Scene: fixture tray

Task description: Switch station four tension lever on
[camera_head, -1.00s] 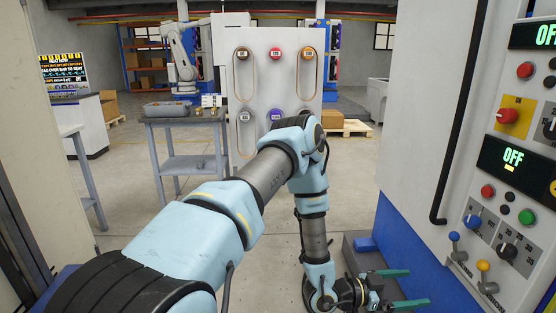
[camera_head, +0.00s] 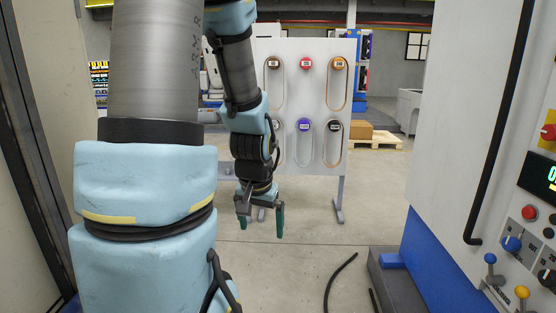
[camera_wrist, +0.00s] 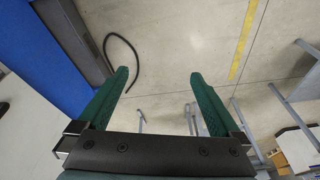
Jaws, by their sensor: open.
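Two small levers stick out of the white cabinet's panel at the right edge of the head view, one with a blue knob (camera_head: 490,258) and one with a yellow knob (camera_head: 521,292). Their labels are too small to read, so I cannot tell which is station four's tension lever. My gripper (camera_head: 262,228) hangs pointing down, left of the cabinet and well apart from both levers. In the wrist view its green fingers (camera_wrist: 160,78) are spread wide with nothing between them. The levers are not visible in the wrist view.
The white cabinet (camera_head: 455,110) with a blue base stands on the right and carries a black rail (camera_head: 500,125). A black cable (camera_head: 338,285) lies on the floor. A white board (camera_head: 320,90) with coloured round tags stands behind. The floor between is open.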

